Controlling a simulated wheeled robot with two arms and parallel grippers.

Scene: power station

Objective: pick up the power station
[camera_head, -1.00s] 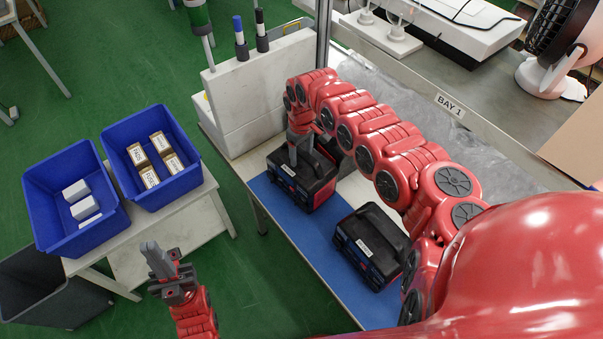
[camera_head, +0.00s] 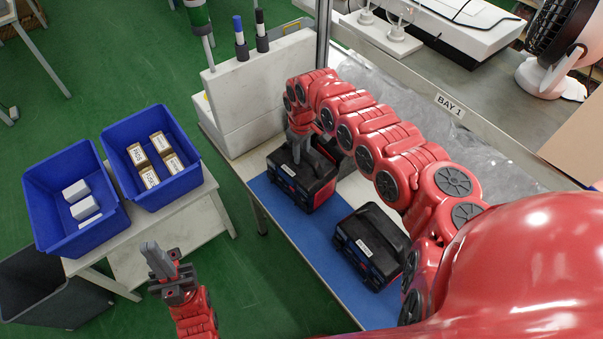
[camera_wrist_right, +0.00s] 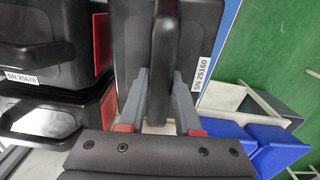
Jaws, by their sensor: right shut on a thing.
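My right gripper (camera_head: 298,153) is at the top of the far power station (camera_head: 303,182). In the right wrist view, my right gripper's fingers (camera_wrist_right: 160,90) are on both sides of the handle of the power station labelled SN 25160 (camera_wrist_right: 130,45), shut on it. I see no clear gap under this station. The near power station (camera_head: 370,245) stands apart from it. My left gripper (camera_head: 158,255) is over the floor at lower left, holding nothing visible; its finger opening is unclear.
Another power station labelled SN 25678 (camera_wrist_right: 45,45) is close on the left in the right wrist view. A pale block with markers (camera_head: 265,80) stands behind the far station. Blue bins (camera_head: 150,200) are on a side table at left. A fan (camera_head: 550,45) is at upper right.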

